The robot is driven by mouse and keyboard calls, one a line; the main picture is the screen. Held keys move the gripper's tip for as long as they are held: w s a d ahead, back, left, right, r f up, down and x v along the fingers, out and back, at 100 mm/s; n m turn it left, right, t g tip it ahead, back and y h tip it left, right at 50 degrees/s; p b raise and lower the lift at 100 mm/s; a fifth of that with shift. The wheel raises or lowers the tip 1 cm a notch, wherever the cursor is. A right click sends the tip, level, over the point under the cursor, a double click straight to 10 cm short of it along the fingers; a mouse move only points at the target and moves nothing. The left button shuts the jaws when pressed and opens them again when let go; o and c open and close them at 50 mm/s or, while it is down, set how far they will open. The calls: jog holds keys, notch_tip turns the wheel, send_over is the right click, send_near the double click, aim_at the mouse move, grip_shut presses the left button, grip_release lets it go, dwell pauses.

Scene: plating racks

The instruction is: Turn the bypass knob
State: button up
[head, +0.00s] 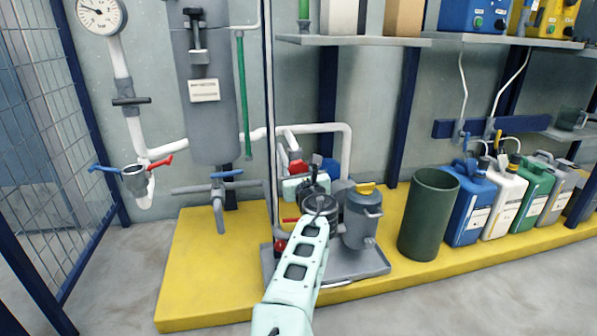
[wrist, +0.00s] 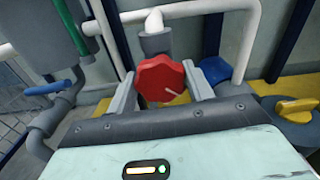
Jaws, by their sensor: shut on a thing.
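The bypass knob is a red, lobed knob with a thin pale line on its face (wrist: 160,80). It sits at the end of a grey and white pipe fitting. In the wrist view it fills the space between the two grey fingers of my gripper (wrist: 157,88), which is shut on it. In the head view a bit of red (head: 297,166) shows just beyond my pale hand, below the white pipe. My arm reaches over the grey pump unit from the front and hides part of it there. The fingertips are hard to make out in the head view.
A grey canister with a yellow knob (head: 365,189) stands right of my arm, and a dark green bin (head: 429,214) beyond it. A blue-handled valve (head: 227,174) is on the left. White pipes (head: 335,127) run behind. The yellow platform's (head: 205,270) left part is clear.

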jog(key=m, duration=0.4)
jog(key=shift+m+p, duration=0.4)
jog(key=shift+m, duration=1.2)
jog(key=o, duration=1)
jog(key=shift+s+d, duration=0.1)
